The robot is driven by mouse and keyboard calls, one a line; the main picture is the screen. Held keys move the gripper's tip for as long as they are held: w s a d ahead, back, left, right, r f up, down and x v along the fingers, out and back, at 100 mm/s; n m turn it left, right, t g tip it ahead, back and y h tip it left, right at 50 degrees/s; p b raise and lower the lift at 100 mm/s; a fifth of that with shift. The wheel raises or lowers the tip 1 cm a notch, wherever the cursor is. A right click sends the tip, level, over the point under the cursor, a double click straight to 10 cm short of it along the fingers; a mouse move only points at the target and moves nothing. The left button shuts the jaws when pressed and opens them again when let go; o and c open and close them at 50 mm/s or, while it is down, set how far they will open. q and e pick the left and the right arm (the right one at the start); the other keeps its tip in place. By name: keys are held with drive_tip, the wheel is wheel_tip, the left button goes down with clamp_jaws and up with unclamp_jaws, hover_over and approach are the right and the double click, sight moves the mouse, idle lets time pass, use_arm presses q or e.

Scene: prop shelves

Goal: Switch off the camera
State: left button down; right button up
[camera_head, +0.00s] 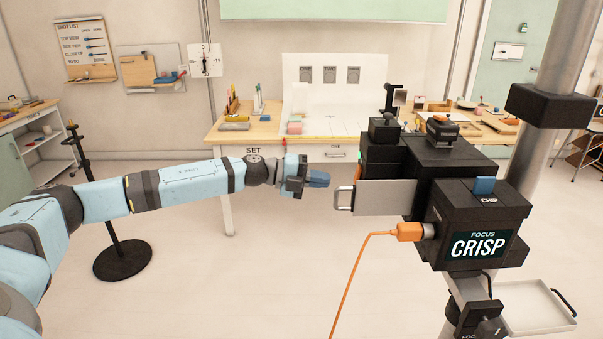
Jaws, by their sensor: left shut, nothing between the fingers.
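The camera (412,160) is a large black boxy unit on a stand at the right. Its front box shows a lit screen reading FOCUS CRISP (478,246). A blue tab (484,186) sits on top of that box, and a small green light (360,155) shows at the far left edge. A grey panel with a handle (384,196) sticks out on the camera's left side. An orange plug (410,232) with an orange cable sits in its side. My left gripper (319,179) is shut and empty, just left of the panel's handle and apart from it. My right gripper is not in view.
A wooden table (262,131) with a white backdrop and small props stands behind. A black stand (122,260) is at the left. A pale tray (530,306) hangs at the lower right. The orange cable (358,280) runs down to the floor. The floor between is clear.

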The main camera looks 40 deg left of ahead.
sight(358, 175)
use_arm(q)
drive_tip(key=x, duration=0.5)
drive_tip(key=shift+w+d+f+p, duration=0.1)
drive_tip(key=shift+w+d+p, duration=0.1)
drive_tip(key=shift+d+p, duration=0.2)
drive_tip(key=shift+f, duration=0.1)
drive_tip(key=shift+w+d+b, duration=0.15)
drive_tip(key=shift+b, duration=0.75)
